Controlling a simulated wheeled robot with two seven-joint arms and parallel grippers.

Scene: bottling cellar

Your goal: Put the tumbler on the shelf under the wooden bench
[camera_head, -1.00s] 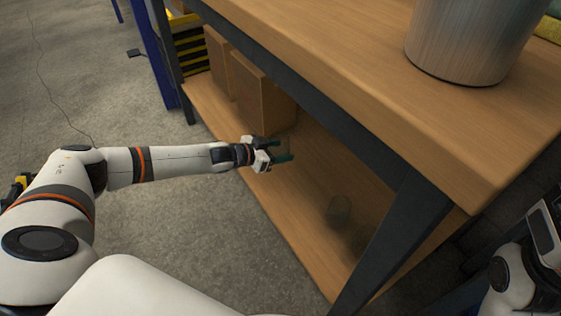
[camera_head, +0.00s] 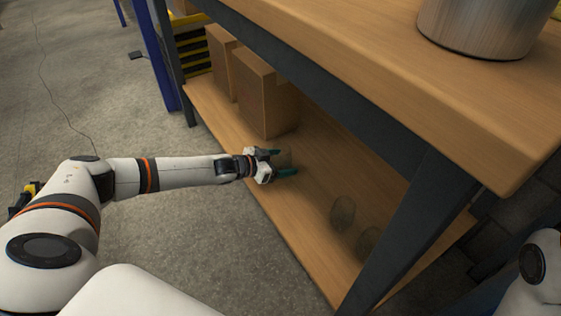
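My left gripper (camera_head: 284,161) reaches in over the front edge of the lower shelf (camera_head: 312,186) under the wooden bench (camera_head: 395,75). Its dark green fingers stand apart, on either side of a faint, see-through tumbler (camera_head: 284,157), and seem closed on it. The tumbler is small and partly hidden by the fingers; I cannot tell whether its base touches the shelf. My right gripper is not in view; only a part of my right arm shows at the lower right.
Two clear glasses, one (camera_head: 342,213) nearer the gripper and one (camera_head: 368,241) by the dark bench leg (camera_head: 402,240), stand on the shelf. Cardboard boxes (camera_head: 265,95) stand behind the gripper. A metal pot (camera_head: 480,25) stands on the bench top. Shelf between boxes and glasses is clear.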

